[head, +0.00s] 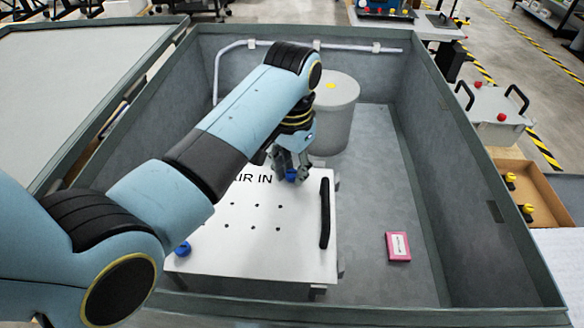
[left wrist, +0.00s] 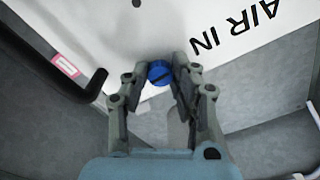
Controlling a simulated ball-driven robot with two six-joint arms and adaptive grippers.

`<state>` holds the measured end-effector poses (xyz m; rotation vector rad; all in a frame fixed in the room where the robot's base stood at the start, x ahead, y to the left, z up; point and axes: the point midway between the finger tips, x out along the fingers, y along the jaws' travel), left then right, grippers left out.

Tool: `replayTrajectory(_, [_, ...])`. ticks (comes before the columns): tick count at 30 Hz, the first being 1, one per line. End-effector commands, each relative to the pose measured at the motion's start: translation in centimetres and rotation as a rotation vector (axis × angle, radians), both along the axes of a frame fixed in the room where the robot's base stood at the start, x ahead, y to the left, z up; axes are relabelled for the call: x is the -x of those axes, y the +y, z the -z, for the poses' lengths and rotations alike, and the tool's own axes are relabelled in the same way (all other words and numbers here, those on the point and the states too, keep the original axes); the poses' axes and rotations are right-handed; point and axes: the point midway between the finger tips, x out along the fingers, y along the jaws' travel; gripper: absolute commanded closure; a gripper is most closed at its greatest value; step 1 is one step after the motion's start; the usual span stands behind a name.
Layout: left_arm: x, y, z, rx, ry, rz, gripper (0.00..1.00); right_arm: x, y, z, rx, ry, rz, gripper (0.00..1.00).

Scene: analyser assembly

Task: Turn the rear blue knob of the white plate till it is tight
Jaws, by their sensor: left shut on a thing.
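The white plate (head: 262,235) lies in the grey bin, with "AIR IN" printed on it and a black handle along its right side. The rear blue knob (head: 291,175) is at the plate's far edge. My left gripper (head: 290,172) is over this knob, partly covering it in the head view. A second blue knob (head: 183,248) is at the plate's near left corner. My right gripper is not in view.
A grey cylindrical tank (head: 335,112) stands behind the plate. A pink labelled box (head: 398,246) lies on the bin floor to the right. A white pipe (head: 360,48) runs along the back wall. The bin floor on the right is mostly free.

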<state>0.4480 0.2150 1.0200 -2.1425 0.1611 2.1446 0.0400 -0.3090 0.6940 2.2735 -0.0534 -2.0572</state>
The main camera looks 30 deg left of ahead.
Motion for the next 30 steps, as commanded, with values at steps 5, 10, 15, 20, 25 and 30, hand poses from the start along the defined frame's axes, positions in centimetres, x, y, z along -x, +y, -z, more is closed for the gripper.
replayTrajectory(5, [-0.09,0.06,-0.09,-0.002,-0.002,0.06,1.0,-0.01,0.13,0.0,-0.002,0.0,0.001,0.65])
replayTrajectory(10, [-0.1,0.07,-0.1,-0.001,-0.003,0.086,1.0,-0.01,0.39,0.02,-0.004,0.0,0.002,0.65])
replayTrajectory(15, [-0.11,0.06,-0.11,-0.001,-0.003,0.09,1.0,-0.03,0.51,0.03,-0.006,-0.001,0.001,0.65])
replayTrajectory(20, [-0.11,0.06,-0.11,-0.001,-0.003,0.089,1.0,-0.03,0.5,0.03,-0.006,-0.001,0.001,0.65])
replayTrajectory(25, [-0.1,0.06,-0.1,-0.001,-0.003,0.088,0.59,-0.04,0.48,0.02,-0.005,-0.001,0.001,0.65])
replayTrajectory(30, [-0.06,0.03,-0.06,-0.001,-0.002,0.088,0.53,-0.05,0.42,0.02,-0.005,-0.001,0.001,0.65])
